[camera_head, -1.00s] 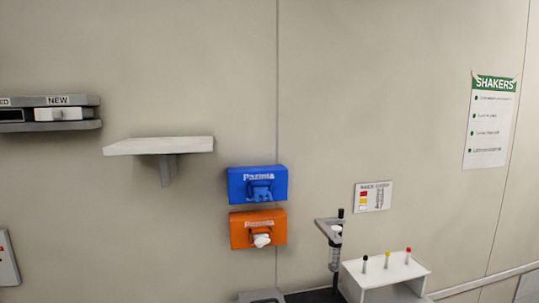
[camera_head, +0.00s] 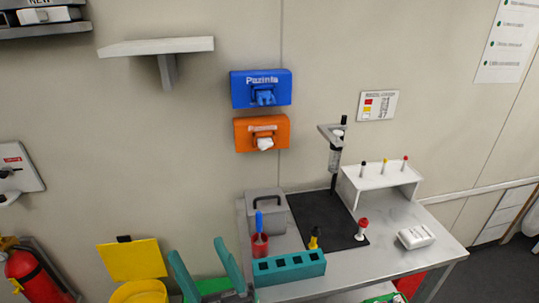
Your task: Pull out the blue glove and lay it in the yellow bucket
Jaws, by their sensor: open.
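A blue glove (camera_head: 263,97) hangs bunched from the front opening of the blue box (camera_head: 247,80) on the wall. The yellow bucket (camera_head: 140,294) is at the bottom left, cut off by the picture's lower edge, with its yellow lid (camera_head: 133,259) raised behind it. My gripper (camera_head: 197,249), with two teal fingers, shows at the bottom, right of the bucket. Its fingers are apart with nothing between them. It is well below the glove in the picture.
An orange box (camera_head: 247,139) with a white glove (camera_head: 265,144) hangs just below the blue one. A white shelf (camera_head: 195,45) juts out at the upper left. The table (camera_head: 435,260) holds a teal rack (camera_head: 289,268), a grey case and a stand. A red extinguisher (camera_head: 38,278) is at the lower left.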

